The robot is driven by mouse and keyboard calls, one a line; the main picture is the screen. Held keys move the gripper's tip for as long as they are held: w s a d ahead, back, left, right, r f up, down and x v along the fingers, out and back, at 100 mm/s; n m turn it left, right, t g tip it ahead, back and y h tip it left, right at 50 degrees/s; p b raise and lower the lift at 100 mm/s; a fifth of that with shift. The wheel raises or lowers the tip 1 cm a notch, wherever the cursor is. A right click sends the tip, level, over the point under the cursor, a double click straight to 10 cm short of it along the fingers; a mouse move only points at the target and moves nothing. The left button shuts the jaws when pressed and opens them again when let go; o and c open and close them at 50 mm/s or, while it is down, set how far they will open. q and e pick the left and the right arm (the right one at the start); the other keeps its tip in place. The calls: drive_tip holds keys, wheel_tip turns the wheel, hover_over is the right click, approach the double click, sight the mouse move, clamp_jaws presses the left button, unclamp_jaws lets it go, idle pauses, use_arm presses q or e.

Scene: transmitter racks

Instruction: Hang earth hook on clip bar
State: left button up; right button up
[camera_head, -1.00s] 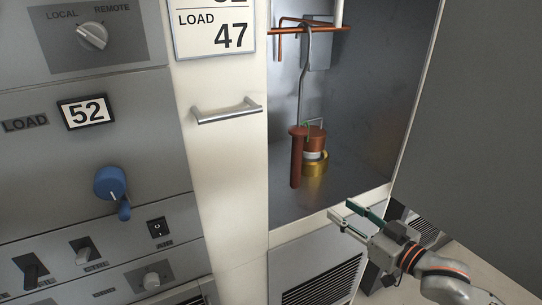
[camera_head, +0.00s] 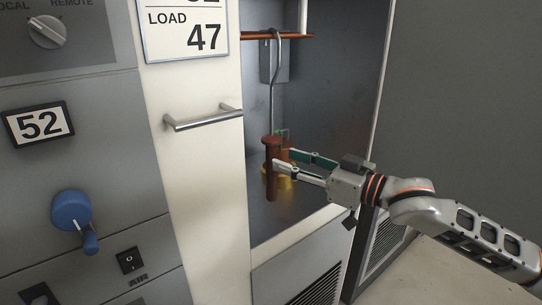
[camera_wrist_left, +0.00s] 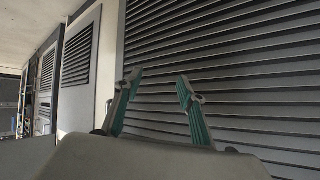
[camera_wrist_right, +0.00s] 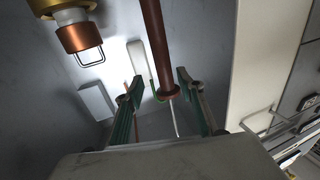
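The earth hook hangs in the open cabinet bay, with a thin grey rod (camera_head: 273,85) and a red-brown handle (camera_head: 270,180). Its curved top is at an orange-copper bar (camera_head: 290,36), perhaps the clip bar; I cannot tell. My right gripper (camera_head: 279,158) is open at the handle's upper end. In the right wrist view the handle (camera_wrist_right: 157,45) and its flange lie between the spread fingers (camera_wrist_right: 153,86), with no clear contact. My left gripper (camera_wrist_left: 155,80) is open and empty before a louvred panel, outside the head view.
The bay's left side is a cream panel with a metal handle (camera_head: 203,117). A grey box (camera_head: 275,62) is on the back wall. The louvred panel (camera_wrist_left: 230,60) is close to my left gripper.

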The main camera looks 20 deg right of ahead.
drive_tip(key=shift+s+a+b+x, duration=0.1)
drive_tip(key=shift+a+b+x, duration=0.1)
drive_tip(key=shift+x, duration=1.05)
drive_tip(key=shift+s+a+b+x, duration=0.1)
drive_tip(key=shift+b+x, duration=0.05)
drive_tip(key=shift+x, duration=1.1)
clamp_jaws()
